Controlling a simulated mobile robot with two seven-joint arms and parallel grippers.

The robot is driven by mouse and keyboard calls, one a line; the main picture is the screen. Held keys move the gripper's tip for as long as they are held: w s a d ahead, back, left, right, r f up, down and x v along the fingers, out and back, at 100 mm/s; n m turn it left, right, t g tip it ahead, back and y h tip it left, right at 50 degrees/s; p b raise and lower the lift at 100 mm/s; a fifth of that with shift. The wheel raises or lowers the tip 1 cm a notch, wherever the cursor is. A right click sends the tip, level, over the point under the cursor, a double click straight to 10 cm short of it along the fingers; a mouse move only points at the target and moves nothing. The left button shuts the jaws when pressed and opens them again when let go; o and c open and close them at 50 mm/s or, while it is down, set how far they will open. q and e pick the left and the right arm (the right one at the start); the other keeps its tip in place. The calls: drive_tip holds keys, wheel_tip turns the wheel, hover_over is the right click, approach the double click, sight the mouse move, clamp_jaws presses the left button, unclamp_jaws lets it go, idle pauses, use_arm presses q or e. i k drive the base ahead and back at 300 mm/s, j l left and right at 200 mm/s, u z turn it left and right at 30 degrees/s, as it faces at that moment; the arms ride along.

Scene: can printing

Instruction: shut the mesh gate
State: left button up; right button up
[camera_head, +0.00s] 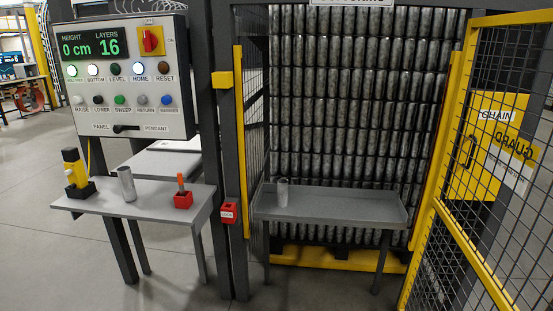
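The mesh gate (443,215) has a yellow frame and dark mesh and stands open at the right, swung out from the cage opening. It carries a yellow guard sign (485,145) and a dark handle (470,152). The opening's left post (239,140) is yellow, with a yellow block (222,80) on it and a red lock box (229,210) lower down. Neither of my grippers is in view.
Stacked cans (350,90) fill the cage behind a grey shelf table (330,206) bearing one can (282,192). At left, a control panel (122,75) hangs above a small table (150,204). Grey floor (60,270) is clear at lower left.

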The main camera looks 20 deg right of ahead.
sight(510, 159)
drive_tip(key=k+l+z, duration=0.1)
drive_tip(key=k+l, duration=0.6)
drive_tip(key=l, duration=0.2)
drive_tip(key=k+l+z, duration=0.1)
drive_tip(key=l, duration=0.25)
drive_tip(key=k+l, duration=0.1)
drive_tip(key=l, duration=0.2)
drive_tip(key=l+z, duration=0.1)
drive_tip(key=l, duration=0.8)
drive_tip(key=k, duration=0.05)
